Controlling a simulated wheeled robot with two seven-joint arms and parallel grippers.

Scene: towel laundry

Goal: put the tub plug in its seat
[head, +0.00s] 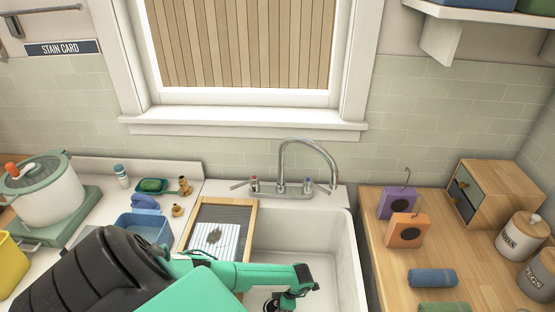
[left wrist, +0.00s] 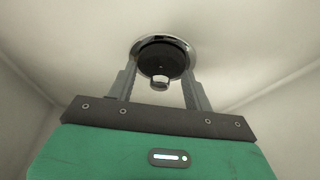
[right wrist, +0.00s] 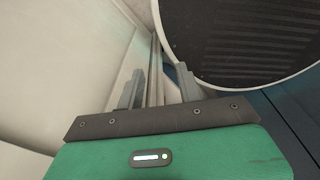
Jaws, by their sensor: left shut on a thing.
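The tub plug (left wrist: 160,60) is a black disc with a small metal knob. In the left wrist view it lies over the chrome-ringed drain seat (left wrist: 190,50) in the sink floor, with the ring showing around its far side. I cannot tell whether it is fully down in the seat. My left gripper (head: 289,300) reaches down into the white sink (head: 335,240). My right gripper (right wrist: 158,82) is open and empty, and is outside the head view.
A wood-framed washboard (head: 217,228) stands at the sink's left side. The faucet (head: 308,160) arches over the back. A blue basin (head: 143,228) is left, and a wooden counter (head: 375,225) is right. A round dark ribbed thing (right wrist: 245,40) is close to my right gripper.

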